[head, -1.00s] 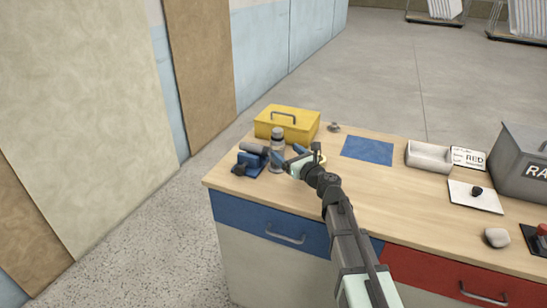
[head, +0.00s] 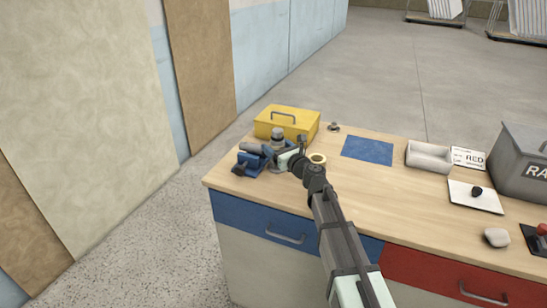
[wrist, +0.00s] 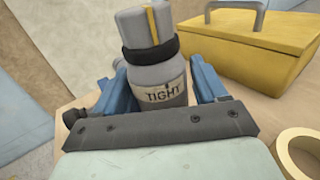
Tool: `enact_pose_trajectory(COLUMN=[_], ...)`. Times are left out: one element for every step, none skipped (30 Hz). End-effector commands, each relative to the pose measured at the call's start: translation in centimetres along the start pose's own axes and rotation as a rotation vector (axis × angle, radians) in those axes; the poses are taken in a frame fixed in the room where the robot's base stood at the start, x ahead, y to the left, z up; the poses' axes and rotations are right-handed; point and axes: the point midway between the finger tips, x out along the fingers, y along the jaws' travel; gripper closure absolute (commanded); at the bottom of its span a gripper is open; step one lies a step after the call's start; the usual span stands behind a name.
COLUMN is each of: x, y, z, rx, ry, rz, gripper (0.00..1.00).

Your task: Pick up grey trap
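The grey trap (wrist: 160,85) is an upright, bottle-like cylinder with a dark band, a yellow stripe on top and a label reading "TIGHT". In the head view the trap (head: 277,137) stands at the left end of the bench, partly hidden by my gripper (head: 272,153). In the wrist view my gripper (wrist: 156,68) is open, with one blue finger on each side of the trap. A gap shows on the left; whether the right finger touches is unclear. The trap's base is hidden behind the gripper's front plate.
A yellow toolbox (head: 285,124) stands close behind the trap.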

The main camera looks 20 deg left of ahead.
Motion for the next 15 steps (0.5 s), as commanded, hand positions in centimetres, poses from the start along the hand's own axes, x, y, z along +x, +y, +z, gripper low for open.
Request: enact_pose_trajectory(x=[-0.01,-0.01,-0.01,-0.01,-0.01,-0.01,-0.01,-0.01,-0.01,-0.01,-0.01,-0.01,-0.01,-0.01,-0.01], y=[0.00,-0.01,-0.01,-0.01,-0.01,-0.01,-0.01,-0.02,-0.02,-0.02,-0.02,-0.02,-0.03,-0.03,-0.03], z=[0.00,0.00,0.00,0.00,0.00,-0.01,-0.01,-0.01,-0.01,-0.02,-0.02,-0.02,-0.02,-0.03,-0.01], rx=[0.000,0.000,0.000,0.000,0.000,0.000,0.000,0.000,0.000,0.000,0.000,0.000,-0.001,-0.001,0.000], ry=[0.000,0.000,0.000,0.000,0.000,0.000,0.000,0.000,0.000,0.000,0.000,0.000,0.000,0.001,0.000], rz=[0.000,0.000,0.000,0.000,0.000,0.000,0.000,0.000,0.000,0.000,0.000,0.000,0.000,0.000,0.000], gripper=[0.33,0.36,0.40,0.43,0.46,0.49,0.52,0.55,0.59,0.62,0.65,0.69,0.72,0.74,0.77])
